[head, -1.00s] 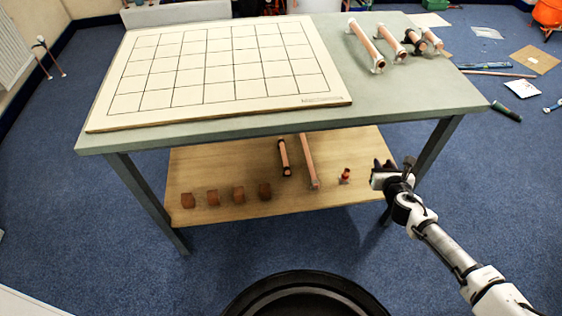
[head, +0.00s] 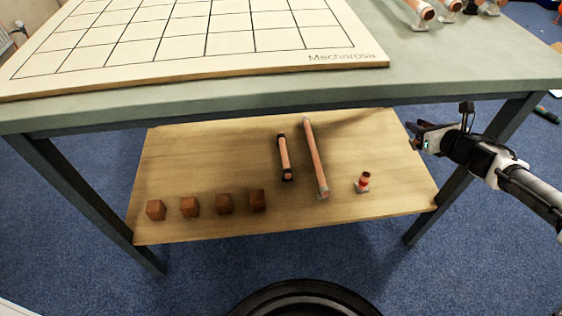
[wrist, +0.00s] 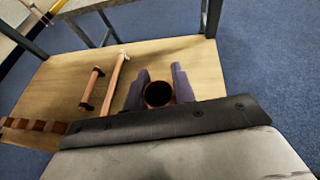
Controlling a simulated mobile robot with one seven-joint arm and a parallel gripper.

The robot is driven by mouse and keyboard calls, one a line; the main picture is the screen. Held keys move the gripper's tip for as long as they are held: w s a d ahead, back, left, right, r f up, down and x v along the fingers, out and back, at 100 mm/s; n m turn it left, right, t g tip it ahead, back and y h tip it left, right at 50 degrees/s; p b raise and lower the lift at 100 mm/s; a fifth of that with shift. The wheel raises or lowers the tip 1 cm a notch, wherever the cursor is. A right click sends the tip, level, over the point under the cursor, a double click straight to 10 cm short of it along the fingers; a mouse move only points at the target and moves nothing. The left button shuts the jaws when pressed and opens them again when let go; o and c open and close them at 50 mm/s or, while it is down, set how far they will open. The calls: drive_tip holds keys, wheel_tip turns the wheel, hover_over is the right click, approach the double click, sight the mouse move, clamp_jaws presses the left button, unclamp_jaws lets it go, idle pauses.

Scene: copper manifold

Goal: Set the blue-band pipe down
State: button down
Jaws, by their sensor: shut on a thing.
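My gripper (head: 420,138) is at the right edge of the lower wooden shelf (head: 215,165), below the tabletop. In the wrist view its two dark fingers (wrist: 158,90) are shut on a copper pipe (wrist: 158,94), seen end-on as a round dark opening with a copper rim. I cannot make out a blue band on it. Its length and far end are hidden, and the fingers cover most of it in the head view. In the wrist view the shelf board (wrist: 185,58) shows behind the fingers; I cannot tell whether the pipe touches it.
On the shelf lie a short dark-ended pipe (head: 285,157), a longer copper pipe (head: 316,158), a small red-banded piece (head: 363,182) and several brown blocks (head: 190,207). Table legs (head: 515,118) flank it. A gridded board (head: 200,40) and more pipes (head: 420,10) are on the tabletop.

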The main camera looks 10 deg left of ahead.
drive_tip(key=shift+w+a+r+b, duration=0.1)
drive_tip(key=shift+w+r+b, duration=0.1)
drive_tip(key=shift+w+b, duration=0.3)
wheel_tip(320, 180, down, 20)
drive_tip(key=b, duration=0.6)
drive_tip(key=shift+f, duration=0.2)
drive_tip(key=c, duration=1.1)
unclamp_jaws()
drive_tip(key=shift+c, duration=0.2)
drive_tip(key=shift+r, duration=0.1)
